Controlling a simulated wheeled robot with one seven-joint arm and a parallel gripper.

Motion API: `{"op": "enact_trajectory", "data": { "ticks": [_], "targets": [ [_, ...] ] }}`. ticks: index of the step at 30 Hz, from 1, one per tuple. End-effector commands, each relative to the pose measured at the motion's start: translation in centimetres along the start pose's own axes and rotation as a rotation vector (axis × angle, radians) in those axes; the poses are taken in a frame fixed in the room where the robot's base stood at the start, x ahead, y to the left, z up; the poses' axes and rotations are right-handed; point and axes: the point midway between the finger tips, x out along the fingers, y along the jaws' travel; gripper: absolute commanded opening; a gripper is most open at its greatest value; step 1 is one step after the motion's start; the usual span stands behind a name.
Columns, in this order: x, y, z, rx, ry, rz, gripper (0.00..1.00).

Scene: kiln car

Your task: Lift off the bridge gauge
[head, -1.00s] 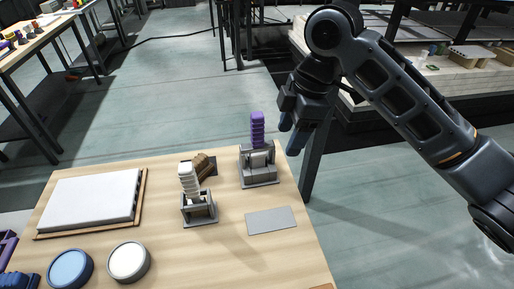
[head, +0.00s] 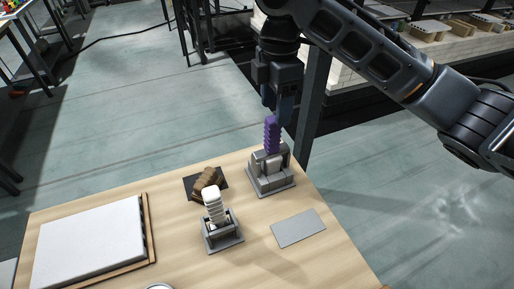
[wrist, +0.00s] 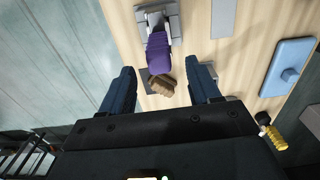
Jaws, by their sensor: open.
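A purple ribbed handle (head: 271,135) stands upright on a grey blocky piece (head: 270,177) near the table's far right corner; I take this to be the bridge gauge. A white ribbed handle (head: 214,203) stands in a small grey frame (head: 224,240) nearer to me. My gripper (head: 278,106) is open and points down just above the purple handle. In the wrist view the purple handle (wrist: 159,52) lies between the lines of the open fingers (wrist: 165,74), with clear space on both sides. No contact shows.
A brown ribbed piece (head: 205,183) lies on a dark patch beside the white handle. A flat grey plate (head: 298,228) lies at the right, and a white slab (head: 90,245) on a wooden board at the left. A blue plate (wrist: 288,67) shows in the wrist view.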

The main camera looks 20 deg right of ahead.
Motion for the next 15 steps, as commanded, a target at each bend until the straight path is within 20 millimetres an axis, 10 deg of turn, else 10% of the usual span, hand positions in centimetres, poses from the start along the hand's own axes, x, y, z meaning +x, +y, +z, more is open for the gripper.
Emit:
{"op": "enact_trajectory", "data": {
  "ticks": [15],
  "targets": [
    [5.2, 0.0, 0.0, 0.002, 0.0, -0.004, 0.62]
  ]
}}
